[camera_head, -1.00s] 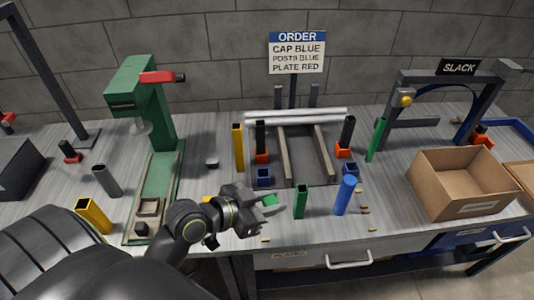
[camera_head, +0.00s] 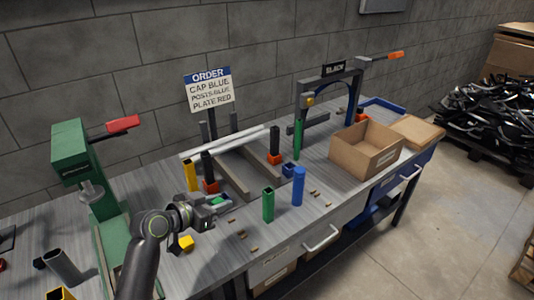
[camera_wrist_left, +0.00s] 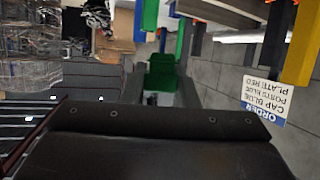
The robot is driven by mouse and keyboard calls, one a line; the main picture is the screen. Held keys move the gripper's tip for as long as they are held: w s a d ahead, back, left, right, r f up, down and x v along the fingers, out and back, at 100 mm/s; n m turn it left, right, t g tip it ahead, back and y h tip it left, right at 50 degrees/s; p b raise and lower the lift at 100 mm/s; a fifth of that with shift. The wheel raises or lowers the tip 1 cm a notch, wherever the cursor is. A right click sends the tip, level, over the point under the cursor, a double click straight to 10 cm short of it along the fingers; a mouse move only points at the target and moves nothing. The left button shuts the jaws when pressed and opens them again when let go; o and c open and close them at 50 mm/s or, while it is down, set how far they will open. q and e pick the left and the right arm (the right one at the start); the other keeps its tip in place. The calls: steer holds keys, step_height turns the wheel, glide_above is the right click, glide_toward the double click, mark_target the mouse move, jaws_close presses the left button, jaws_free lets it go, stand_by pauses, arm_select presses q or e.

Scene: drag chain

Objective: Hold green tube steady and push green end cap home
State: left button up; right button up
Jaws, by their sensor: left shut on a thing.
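My left gripper (camera_head: 218,204) is shut on a small green end cap (camera_head: 217,200), held near the front of the bench. In the left wrist view the green cap (camera_wrist_left: 162,73) sits between the two fingers. A short green tube (camera_head: 268,206) stands upright on the bench to the right of the gripper, apart from the cap. A taller green tube (camera_head: 298,139) stands further back by the dark frame. My right gripper is not in view.
A blue tube (camera_head: 298,187) stands just right of the short green tube. Small brown pieces (camera_head: 242,235) lie along the front edge. A yellow piece (camera_head: 187,243) lies near my arm. Behind are the rail fixture (camera_head: 232,178), order sign (camera_head: 209,92), green press (camera_head: 72,155) and open cardboard box (camera_head: 365,150).

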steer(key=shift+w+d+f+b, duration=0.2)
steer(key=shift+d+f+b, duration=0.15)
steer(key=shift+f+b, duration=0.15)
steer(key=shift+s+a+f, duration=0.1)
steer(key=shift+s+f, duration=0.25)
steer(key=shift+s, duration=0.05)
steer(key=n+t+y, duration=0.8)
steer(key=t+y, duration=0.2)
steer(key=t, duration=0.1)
glide_toward(271, 205)
arm_select(q)
steer(key=w+d+r+m+g+h, duration=0.2)
steer(key=w+d+r, duration=0.6)
steer(key=w+d, duration=0.4)
steer(key=shift+d+r+m+g, duration=0.2)
steer(key=shift+d+m+g, duration=0.1)
steer(key=shift+d+m, duration=0.25)
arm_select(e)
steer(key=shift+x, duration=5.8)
